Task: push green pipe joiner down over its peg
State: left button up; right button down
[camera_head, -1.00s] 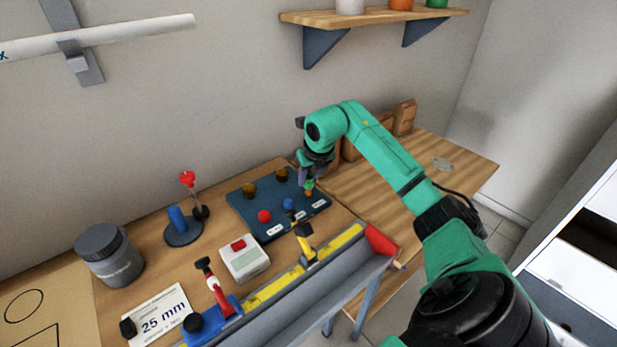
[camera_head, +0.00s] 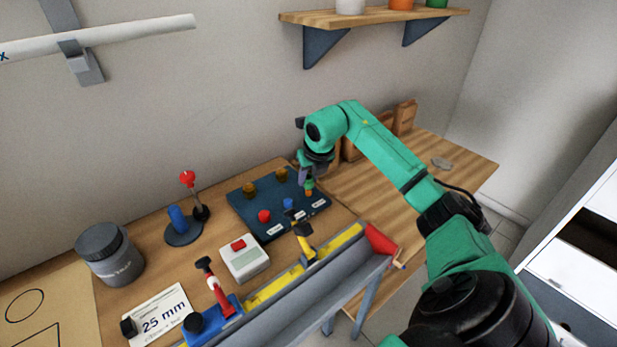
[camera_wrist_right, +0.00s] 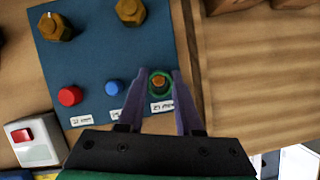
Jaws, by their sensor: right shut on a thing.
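The green pipe joiner (camera_wrist_right: 160,71) is a ring between the two purple fingers of my right gripper (camera_wrist_right: 160,78), which is shut on it. An orange-brown peg top (camera_wrist_right: 159,82) shows inside the ring. In the head view the joiner (camera_head: 309,184) is small at the right end of the blue board (camera_head: 250,202), with a bit of orange below it. My right gripper (camera_head: 306,179) comes down on it from above. I cannot tell how far down the peg the joiner sits. My left gripper is not in view.
The board also carries a red cap (camera_wrist_right: 70,96), a blue cap (camera_wrist_right: 115,88) and two brass fittings (camera_wrist_right: 130,12). A box with a red button (camera_head: 243,258) and a grey trough (camera_head: 310,290) lie in front. Bare wood (camera_wrist_right: 255,80) is free to the right.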

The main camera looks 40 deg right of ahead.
jog(key=shift+f, duration=0.15)
jog(key=shift+f+b, duration=0.85)
jog(key=shift+f, duration=0.2)
jog(key=c, duration=0.5)
grip_release()
jog(key=v, duration=1.4)
jog(key=shift+r+b, duration=0.3)
jog(key=shift+b, duration=0.1)
jog(key=shift+s, duration=0.1)
